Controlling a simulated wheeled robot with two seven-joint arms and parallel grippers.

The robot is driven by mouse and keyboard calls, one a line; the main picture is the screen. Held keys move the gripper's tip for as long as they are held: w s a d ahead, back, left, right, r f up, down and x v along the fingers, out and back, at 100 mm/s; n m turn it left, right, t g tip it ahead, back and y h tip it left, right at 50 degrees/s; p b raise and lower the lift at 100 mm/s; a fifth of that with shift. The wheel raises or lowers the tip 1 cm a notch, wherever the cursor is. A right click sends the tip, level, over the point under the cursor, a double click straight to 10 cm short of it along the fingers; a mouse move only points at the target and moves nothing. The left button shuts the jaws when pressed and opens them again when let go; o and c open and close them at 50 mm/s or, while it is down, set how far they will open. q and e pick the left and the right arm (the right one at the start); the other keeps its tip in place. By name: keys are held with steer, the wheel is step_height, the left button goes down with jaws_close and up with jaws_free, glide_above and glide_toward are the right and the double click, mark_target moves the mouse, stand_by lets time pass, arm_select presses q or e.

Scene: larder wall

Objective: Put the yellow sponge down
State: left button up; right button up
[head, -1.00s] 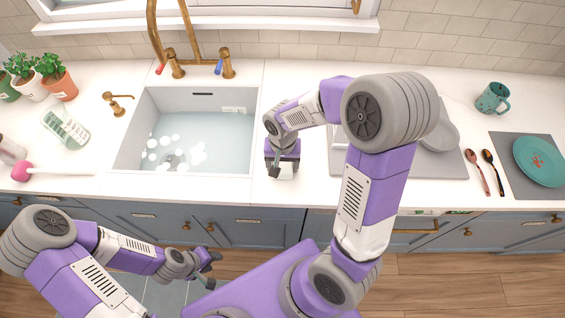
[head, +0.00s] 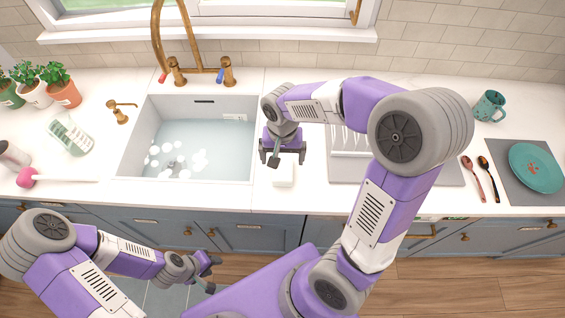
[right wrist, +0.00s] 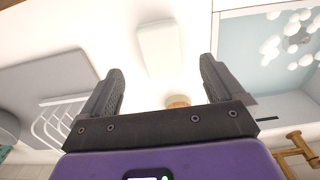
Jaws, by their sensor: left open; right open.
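My right gripper (head: 283,158) is over the counter just right of the sink, open, with nothing between its fingers. In the right wrist view the open fingers (right wrist: 161,72) point toward a pale, almost white block (right wrist: 158,48) lying flat on the counter. The block also shows in the head view (head: 284,176), just in front of the gripper and apart from it. No plainly yellow sponge shows; I cannot tell whether this pale block is it. A small brownish round thing (right wrist: 178,101) shows low between the fingers. My left gripper (head: 207,267) is open in front of the cabinets.
The sink (head: 205,140) holds water and suds, left of the right gripper. A drying rack (head: 350,140) stands on a grey mat to the right. A mug (head: 489,106), spoons (head: 480,175) and a teal plate (head: 536,168) are farther right. Counter space around the block is clear.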

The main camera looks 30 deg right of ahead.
arm_select(q)
steer(key=shift+r, duration=0.4)
arm_select(e)
step_height(320, 180, up, 4)
steer(key=shift+f, duration=0.1)
